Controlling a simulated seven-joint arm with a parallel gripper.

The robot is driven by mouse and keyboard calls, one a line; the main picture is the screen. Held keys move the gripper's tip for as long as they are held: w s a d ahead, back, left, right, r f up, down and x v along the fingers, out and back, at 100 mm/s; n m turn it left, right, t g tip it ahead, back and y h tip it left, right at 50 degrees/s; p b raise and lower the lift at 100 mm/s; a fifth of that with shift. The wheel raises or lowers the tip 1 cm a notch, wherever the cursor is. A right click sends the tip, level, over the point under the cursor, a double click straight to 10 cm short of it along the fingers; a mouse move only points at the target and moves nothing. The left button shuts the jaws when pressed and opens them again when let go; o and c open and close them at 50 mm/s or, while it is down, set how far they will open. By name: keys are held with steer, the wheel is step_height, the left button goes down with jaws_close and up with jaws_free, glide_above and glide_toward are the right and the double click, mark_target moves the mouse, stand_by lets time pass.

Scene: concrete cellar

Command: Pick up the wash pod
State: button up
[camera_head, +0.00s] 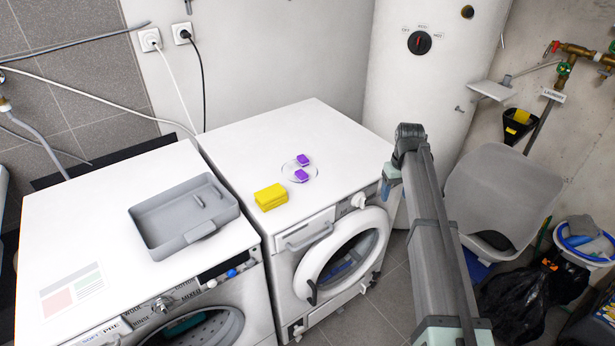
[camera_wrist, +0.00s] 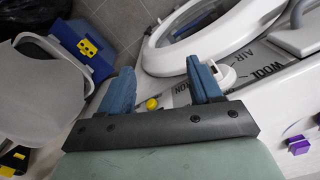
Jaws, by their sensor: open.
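Two purple wash pods, one farther back (camera_head: 303,159) and one nearer (camera_head: 300,175), sit on a small clear round dish (camera_head: 286,172) on top of the right washing machine. In the head view my gripper is mostly hidden by my arm.
A yellow block (camera_head: 271,197) lies left of the dish on the right machine (camera_head: 330,135). A grey tray (camera_head: 160,245) stands on the left machine. The right machine's round door (camera_head: 340,258) stands ajar. A white tank (camera_head: 415,80) is behind.

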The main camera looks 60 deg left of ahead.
mark_target(302, 173)
steer(key=s+a+r+n, duration=0.1)
steer(key=s+a+r, duration=0.1)
steer(key=a, duration=0.2)
steer(key=s+a+r, duration=0.3)
steer(key=a, duration=0.2)
steer(key=s+a+r+n, duration=0.1)
steer(key=s+a+r, duration=0.1)
steer(key=s+a, duration=0.1)
steer(key=shift+a+r+n, duration=0.3)
steer(key=shift+a, duration=0.4)
steer(key=s+a+r+n, duration=0.2)
steer(key=s+a+r, duration=0.6)
steer(key=s+a, duration=0.25)
steer(key=f, duration=1.4)
steer(key=shift+s+d, duration=0.1)
steer(key=shift+d, duration=0.25)
steer(key=c, duration=1.1)
